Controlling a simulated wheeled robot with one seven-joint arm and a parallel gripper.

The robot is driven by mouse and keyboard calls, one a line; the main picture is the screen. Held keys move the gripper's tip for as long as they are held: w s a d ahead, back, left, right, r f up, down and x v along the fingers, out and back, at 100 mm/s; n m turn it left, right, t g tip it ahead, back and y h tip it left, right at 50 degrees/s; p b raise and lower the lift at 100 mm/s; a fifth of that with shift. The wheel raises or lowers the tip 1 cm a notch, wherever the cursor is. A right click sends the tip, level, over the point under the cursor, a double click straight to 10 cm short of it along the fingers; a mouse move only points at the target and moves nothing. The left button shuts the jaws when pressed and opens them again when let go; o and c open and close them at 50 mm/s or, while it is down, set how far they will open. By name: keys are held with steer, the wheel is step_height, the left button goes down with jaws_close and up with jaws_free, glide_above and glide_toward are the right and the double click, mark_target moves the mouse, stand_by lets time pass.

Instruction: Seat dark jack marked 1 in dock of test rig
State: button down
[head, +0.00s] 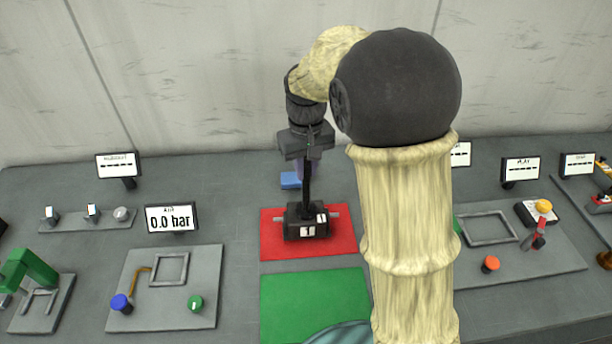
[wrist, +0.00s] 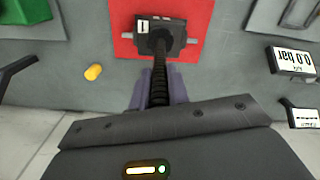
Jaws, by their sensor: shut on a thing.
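The dark jack (head: 306,229) is a dark block with a tall thin screw and white labels, one reading 1. It stands upright over the red mat (head: 345,243); I cannot tell whether its base touches the mat. In the wrist view the jack (wrist: 160,38) shows at top centre. My gripper (head: 308,172) points down from above and is shut on the jack's screw; it also shows in the wrist view (wrist: 157,92). A grey plate with a square dock frame (head: 169,268) lies at left, by the display reading 0.0 bar (head: 171,218).
A green mat (head: 313,303) lies in front of the red one. The left plate has a blue knob (head: 121,303) and a green knob (head: 195,304). Another framed plate (head: 520,254) is at right with orange and red parts. My arm hides the right middle.

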step_height(320, 180, up, 9)
steer(key=shift+r, duration=0.15)
stand_by(0.4)
steer(key=shift+w, duration=0.1)
stand_by(0.4)
